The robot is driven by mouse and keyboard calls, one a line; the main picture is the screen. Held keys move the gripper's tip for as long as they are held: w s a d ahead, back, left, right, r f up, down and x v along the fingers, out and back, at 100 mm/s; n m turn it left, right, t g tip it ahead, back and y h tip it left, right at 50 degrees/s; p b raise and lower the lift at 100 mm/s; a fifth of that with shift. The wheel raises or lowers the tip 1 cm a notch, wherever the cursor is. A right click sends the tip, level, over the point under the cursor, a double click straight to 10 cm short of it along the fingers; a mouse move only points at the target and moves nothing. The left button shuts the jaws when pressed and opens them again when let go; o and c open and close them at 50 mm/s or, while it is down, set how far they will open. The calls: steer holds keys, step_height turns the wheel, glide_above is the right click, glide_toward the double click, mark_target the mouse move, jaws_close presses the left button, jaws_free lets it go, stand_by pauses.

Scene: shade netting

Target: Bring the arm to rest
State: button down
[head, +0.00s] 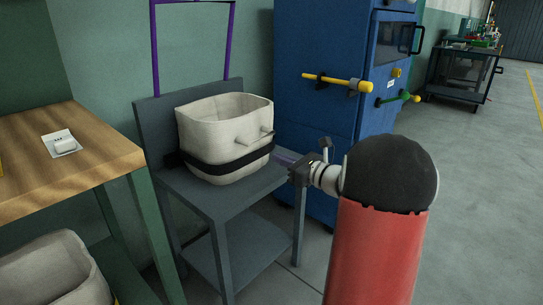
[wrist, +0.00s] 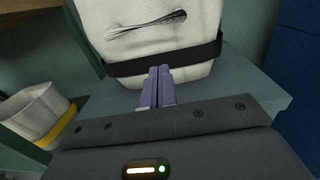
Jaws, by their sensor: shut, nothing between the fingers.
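My gripper (head: 282,159) is at the right side of the white fabric basket (head: 208,128), above the grey stand's top. In the wrist view its two purple fingers (wrist: 157,87) are together with nothing between them, pointing at the basket (wrist: 150,35) and its black strap (wrist: 185,59). Whether the fingertips touch the strap I cannot tell. My red and black arm reaches in from the lower right in the head view.
The basket stands upright on a grey stand (head: 222,194) with a purple frame (head: 155,50). A blue cabinet (head: 315,120) with yellow and green handles is close behind. A wooden table (head: 95,150) is at left, with another fabric bin (head: 55,275) below. Floor at right is clear.

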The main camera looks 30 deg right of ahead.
steer(key=v, duration=0.6)
steer(key=s+a+r+n+g+y+p, duration=0.1)
steer(key=s+a+n+g, duration=0.2)
steer(key=a+n, duration=0.35)
steer(key=s+a+n+g+p, duration=0.2)
steer(key=s+a+n+g, duration=0.15)
steer(key=a, duration=0.55)
steer(key=s+a+r+n+g+y+p, duration=0.1)
steer(key=s+a+n+g, duration=0.3)
steer(key=a, duration=0.4)
steer(key=s+r+n+h+p, duration=0.1)
steer(key=s+n+h+p, duration=0.2)
steer(key=s+n+h, duration=0.6)
steer(key=shift+s+a+r+n+p, duration=0.15)
steer(key=shift+s+r+n+p, duration=0.15)
steer(key=shift+s+n, duration=2.95)
steer(key=shift+w+n+g, duration=0.25)
steer(key=shift+w+n, duration=0.7)
steer(key=shift+w, duration=0.05)
